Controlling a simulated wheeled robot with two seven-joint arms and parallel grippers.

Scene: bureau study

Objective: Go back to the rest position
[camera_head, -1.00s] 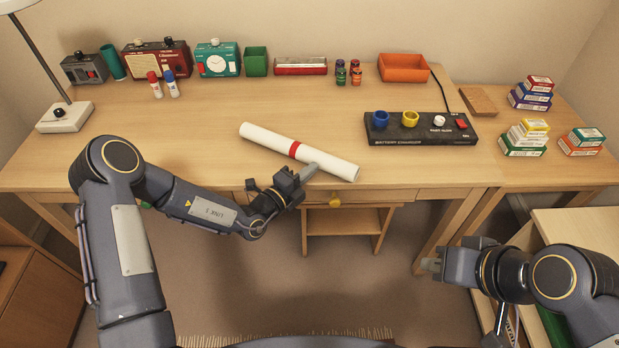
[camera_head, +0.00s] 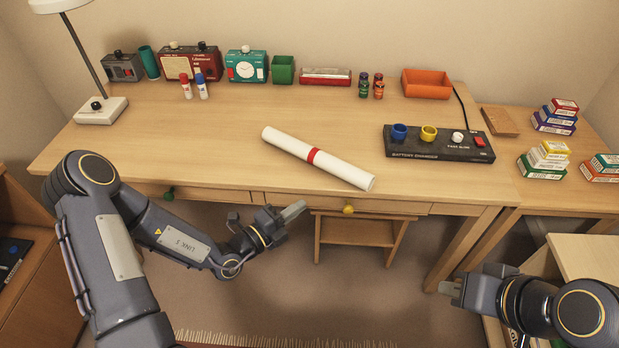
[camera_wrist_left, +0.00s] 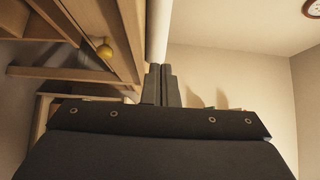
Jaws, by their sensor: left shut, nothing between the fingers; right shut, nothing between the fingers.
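My left gripper (camera_head: 293,211) is shut and empty, just in front of the desk's front edge and below the rolled white paper. In the left wrist view its fingers (camera_wrist_left: 162,84) are together with nothing between them. My right gripper (camera_head: 448,289) is shut and empty at the lower right, in front of the desk and apart from it. The white paper roll (camera_head: 345,171) with a red band lies slantwise on the desk, apart from both grippers.
A black battery charger (camera_head: 440,153) stands at right. A lamp (camera_head: 101,112) stands at left. A small wooden stool (camera_head: 357,231) is under the desk.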

